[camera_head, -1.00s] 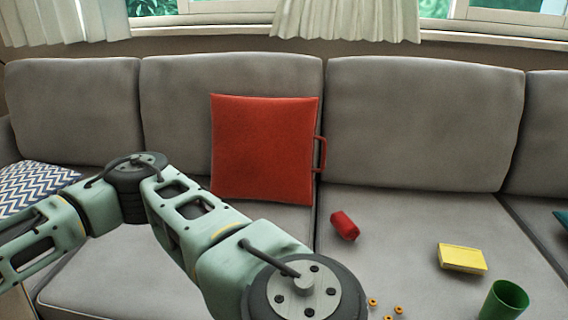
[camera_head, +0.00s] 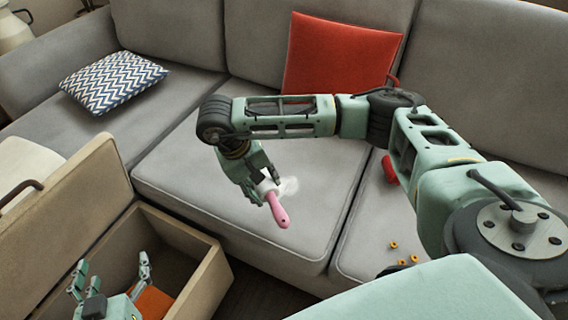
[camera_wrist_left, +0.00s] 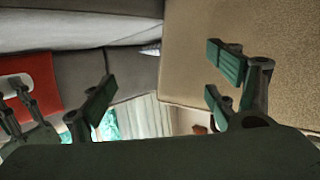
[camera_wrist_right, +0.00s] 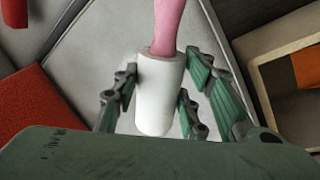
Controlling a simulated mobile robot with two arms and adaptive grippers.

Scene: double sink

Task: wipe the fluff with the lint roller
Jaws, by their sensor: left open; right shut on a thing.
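The lint roller has a white roll (camera_wrist_right: 158,95) and a pink handle (camera_head: 280,215). My right gripper (camera_head: 264,188) is shut on the white roll, with the handle sticking out past the fingers. In the right wrist view the fingers sit on both sides of the roll. The fluff (camera_head: 290,186) is a faint whitish patch on the grey seat cushion, just beside the roller; I cannot tell whether they touch. My left gripper (camera_head: 111,268) is open and empty, low at the left over a box.
The beige box (camera_head: 215,280) stands open before the sofa, its lid (camera_head: 85,200) raised; something orange (camera_head: 150,303) lies inside. A patterned pillow (camera_head: 112,80) and red cushion (camera_head: 340,55) rest on the sofa. A red object (camera_head: 389,170) and small orange pieces (camera_head: 393,245) lie right.

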